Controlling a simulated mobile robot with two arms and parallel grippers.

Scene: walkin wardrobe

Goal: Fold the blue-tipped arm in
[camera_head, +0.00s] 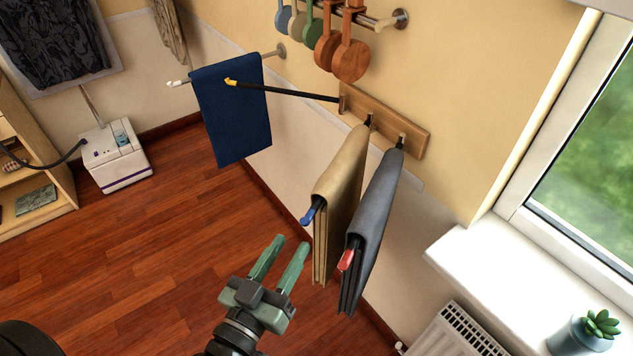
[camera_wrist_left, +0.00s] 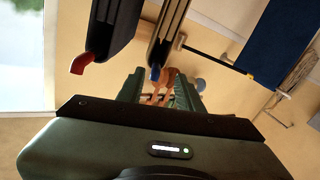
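The blue-tipped arm's end (camera_head: 312,210) sticks out from under a tan garment (camera_head: 342,185) draped over that arm. The arm juts from a wooden wall rack (camera_head: 412,131) toward the room. My left gripper (camera_head: 289,244) is open and empty, just below and left of the blue tip. In the left wrist view the blue tip (camera_wrist_left: 155,73) appears between the open fingers (camera_wrist_left: 160,90); no contact shows. A red-tipped arm (camera_head: 346,260) with a grey garment (camera_head: 375,215) is to its right. A bare black arm with a yellow tip (camera_head: 231,82) extends left. My right gripper is not in view.
A blue towel (camera_head: 232,110) hangs on a separate rod behind the yellow tip. Wooden and coloured paddles (camera_head: 350,60) hang above the rack. A windowsill (camera_head: 520,280) and radiator (camera_head: 455,332) are at right. The floor at left is open up to a white appliance (camera_head: 115,155).

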